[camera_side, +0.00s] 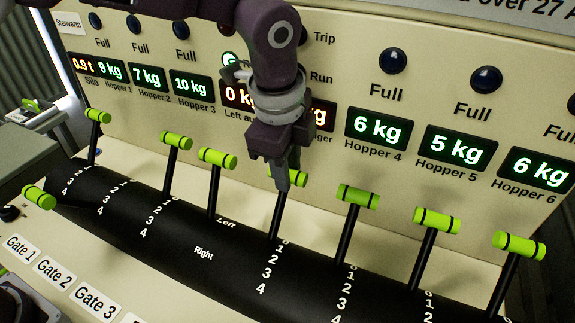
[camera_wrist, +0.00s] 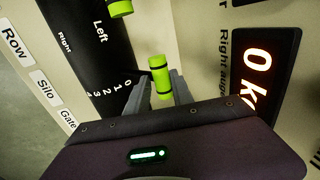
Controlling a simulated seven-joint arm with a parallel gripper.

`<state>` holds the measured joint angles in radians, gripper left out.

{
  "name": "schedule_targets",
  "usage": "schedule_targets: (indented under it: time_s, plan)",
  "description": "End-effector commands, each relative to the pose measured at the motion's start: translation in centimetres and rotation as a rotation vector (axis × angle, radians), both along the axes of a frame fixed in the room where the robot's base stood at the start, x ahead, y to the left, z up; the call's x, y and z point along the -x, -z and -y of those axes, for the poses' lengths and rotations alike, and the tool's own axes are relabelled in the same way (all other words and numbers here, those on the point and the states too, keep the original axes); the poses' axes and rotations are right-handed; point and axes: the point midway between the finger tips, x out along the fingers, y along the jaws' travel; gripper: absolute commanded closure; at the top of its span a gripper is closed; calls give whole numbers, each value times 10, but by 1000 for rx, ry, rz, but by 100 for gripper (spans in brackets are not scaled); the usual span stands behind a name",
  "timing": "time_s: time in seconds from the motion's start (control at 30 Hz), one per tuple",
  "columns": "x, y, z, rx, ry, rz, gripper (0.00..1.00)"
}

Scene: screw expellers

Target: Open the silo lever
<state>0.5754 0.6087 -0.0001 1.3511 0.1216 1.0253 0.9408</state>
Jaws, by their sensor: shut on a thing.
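My gripper (camera_side: 288,180) is shut on the green grip of a black lever, the gripped lever (camera_side: 275,215), in the middle of the row in the side view. In the wrist view its green cylinder (camera_wrist: 160,85) with dark bands lies between my two fingers. The lever stands upright at the 0 end of a 0 to 4 scale (camera_side: 267,268) on the black drum. A Silo display (camera_side: 83,65) reading 0.9 t is at the far left of the panel.
Neighbouring levers with green grips stand close on the left (camera_side: 217,158) and the right (camera_side: 357,197). A lower grip (camera_side: 38,197) is at the far left. The panel with displays rises behind. A Silo label (camera_wrist: 47,87) lies left of the drum in the wrist view.

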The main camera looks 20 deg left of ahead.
Motion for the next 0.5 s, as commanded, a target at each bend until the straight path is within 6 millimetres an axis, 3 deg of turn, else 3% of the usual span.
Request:
schedule_targets:
  time_s: [0.13,0.5]
  plan:
    - [-8,-2,-3,0,-6,20,100]
    - [0,-5,-3,0,-6,54,100]
